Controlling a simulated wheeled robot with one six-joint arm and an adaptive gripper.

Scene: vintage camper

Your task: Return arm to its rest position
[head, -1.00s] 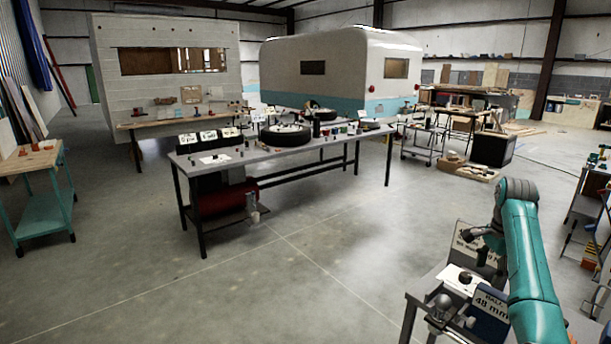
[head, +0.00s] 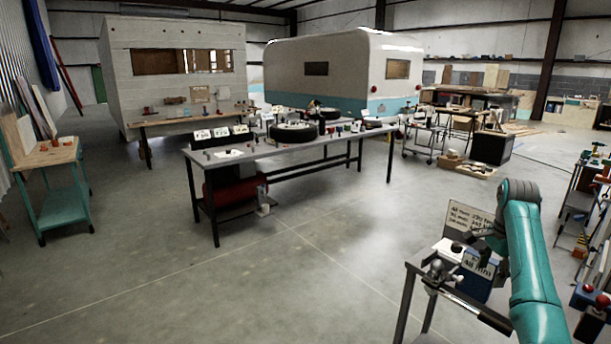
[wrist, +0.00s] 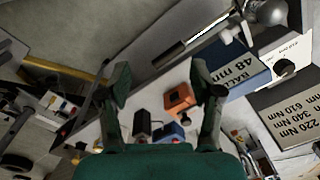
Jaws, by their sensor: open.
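My teal arm (head: 526,255) rises at the right of the head view, bent at the top, with its end hanging over a small grey table. In the head view my gripper is small, dark and partly hidden by the arm. In the wrist view my gripper (wrist: 160,88) has its two dark green fingers spread wide apart, with nothing held between them. The blue box also shows in the head view (head: 482,276), below the arm's end.
A torque card (wrist: 290,115) and a silver ball hitch (wrist: 270,12) lie near the blue box. A long grey workbench (head: 290,149) with tyres stands mid-room. A teal cart (head: 62,205) stands at left. Open concrete floor (head: 290,290) lies between.

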